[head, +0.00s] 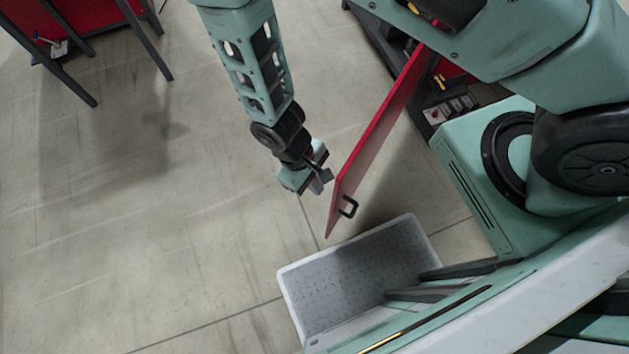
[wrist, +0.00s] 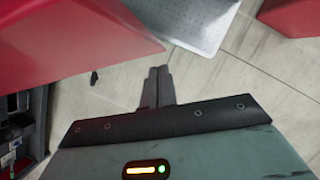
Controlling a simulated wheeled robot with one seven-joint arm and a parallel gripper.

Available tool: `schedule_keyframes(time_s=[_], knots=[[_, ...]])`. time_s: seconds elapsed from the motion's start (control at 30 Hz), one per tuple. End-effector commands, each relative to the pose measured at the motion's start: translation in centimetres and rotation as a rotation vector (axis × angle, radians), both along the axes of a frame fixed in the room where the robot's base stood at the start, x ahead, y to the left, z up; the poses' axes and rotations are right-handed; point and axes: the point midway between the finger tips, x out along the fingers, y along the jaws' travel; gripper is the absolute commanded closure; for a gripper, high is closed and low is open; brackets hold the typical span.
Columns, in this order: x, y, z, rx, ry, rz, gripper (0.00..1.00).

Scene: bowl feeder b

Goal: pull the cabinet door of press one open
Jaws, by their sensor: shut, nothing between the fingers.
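The red cabinet door (head: 375,135) of the press stands swung out from the dark cabinet (head: 455,95), showing as a long narrow panel in the head view. Its black handle (head: 349,207) is near the free end, on the right side of the panel. My gripper (head: 325,181) is left of the door near that free end, on the other side from the handle. In the wrist view the fingers (wrist: 157,86) are together and empty. A red panel (wrist: 75,40), apparently the door, fills the upper left there. I cannot tell whether the gripper touches it.
A white speckled bin (head: 285,283) stands on the floor below the door's free end and shows in the wrist view (wrist: 228,22). Another red surface (wrist: 292,15) is at upper right there. A red-topped, dark-legged stand (head: 88,15) is far left. Floor between is clear.

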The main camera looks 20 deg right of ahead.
Motion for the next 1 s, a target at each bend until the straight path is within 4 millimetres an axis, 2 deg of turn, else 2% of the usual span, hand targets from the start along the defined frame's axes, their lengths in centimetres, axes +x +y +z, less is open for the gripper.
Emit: schedule_keyframes(time_s=[0.47, 0.67, 1.0], knots=[[0.3, 0.2, 0.6, 0.002, -0.002, -0.001, 1.00], [1.4, 0.9, 3.6, 0.005, -0.005, 0.000, 1.00], [3.8, 2.6, 11.1, 0.004, -0.005, -0.001, 1.00]])
